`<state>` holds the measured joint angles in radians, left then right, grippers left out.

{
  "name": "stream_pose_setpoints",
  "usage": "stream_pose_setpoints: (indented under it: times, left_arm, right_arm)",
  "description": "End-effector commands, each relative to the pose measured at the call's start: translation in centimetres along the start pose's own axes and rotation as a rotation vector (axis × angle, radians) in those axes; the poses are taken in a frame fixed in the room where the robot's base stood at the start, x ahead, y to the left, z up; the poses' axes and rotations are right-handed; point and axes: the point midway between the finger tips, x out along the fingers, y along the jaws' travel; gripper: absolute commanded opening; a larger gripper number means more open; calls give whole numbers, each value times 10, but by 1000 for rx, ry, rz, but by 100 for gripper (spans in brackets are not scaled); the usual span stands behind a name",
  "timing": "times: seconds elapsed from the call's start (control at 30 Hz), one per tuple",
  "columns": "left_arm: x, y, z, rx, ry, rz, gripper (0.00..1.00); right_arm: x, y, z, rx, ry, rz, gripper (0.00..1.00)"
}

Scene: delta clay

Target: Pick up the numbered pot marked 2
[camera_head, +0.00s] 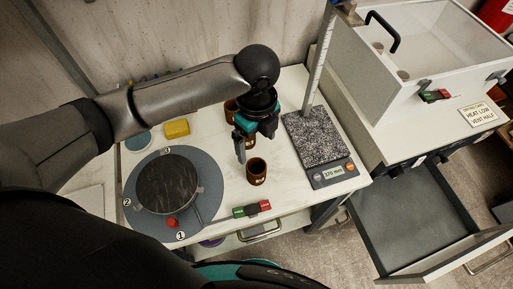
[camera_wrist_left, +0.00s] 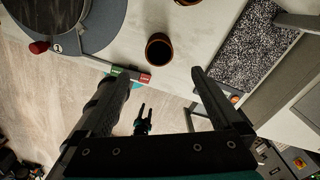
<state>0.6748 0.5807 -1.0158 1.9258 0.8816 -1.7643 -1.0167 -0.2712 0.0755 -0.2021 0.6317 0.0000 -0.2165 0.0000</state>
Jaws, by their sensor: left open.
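Several brown pots stand on the white table. The nearest pot (camera_head: 256,172) is upright; it also shows in the left wrist view (camera_wrist_left: 159,50). A second pot (camera_head: 231,108) is farther back, and a third is partly hidden behind my left gripper (camera_head: 254,145). Another brown rim (camera_wrist_left: 187,2) is cut off at the top of the left wrist view. I can read no number on any pot. My left gripper is open and empty, above and behind the nearest pot in the head view. In the left wrist view the nearest pot appears just beyond its fingertips (camera_wrist_left: 158,75), not held.
A grey turntable (camera_head: 207,196) with marks 1, 2 and 3 and a red knob (camera_head: 172,222) is on the left. A speckled slab (camera_head: 315,138) with a 370 mm display and upright post stands right. A yellow block (camera_head: 177,129) lies behind. An open drawer (camera_head: 420,215) juts out right.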

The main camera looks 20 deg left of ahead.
Motion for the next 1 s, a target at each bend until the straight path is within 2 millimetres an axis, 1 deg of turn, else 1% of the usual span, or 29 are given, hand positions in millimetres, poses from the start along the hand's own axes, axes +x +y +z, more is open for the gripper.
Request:
stream_pose_setpoints:
  times: [0.07,0.17,0.3,0.43,0.5,0.6,0.8,0.87,1.0]
  left_arm:
    - [1,1,1,3,-1,4,100]
    - [10,1,0,4,0,6,100]
    - [38,2,0,2,0,9,100]
    - [66,1,0,2,-1,7,100]
    - [79,2,0,1,0,6,100]
    - [92,1,1,2,-2,4,100]
    - [104,2,0,3,-1,3,100]
    - [111,3,-1,3,0,4,100]
    - [133,6,-3,2,0,5,100]
  right_arm:
    - [0,1,-2,0,3,1,50]
    - [1,-1,10,1,-14,-1,50]
    - [3,-3,32,1,-50,-4,50]
    - [6,-3,43,0,-67,-4,50]
    - [7,-2,43,0,-67,-3,50]
    - [9,-2,40,0,-62,-2,50]
    - [11,0,28,1,-40,1,50]
    - [12,0,27,1,-38,1,50]
    - [13,0,27,1,-38,1,50]
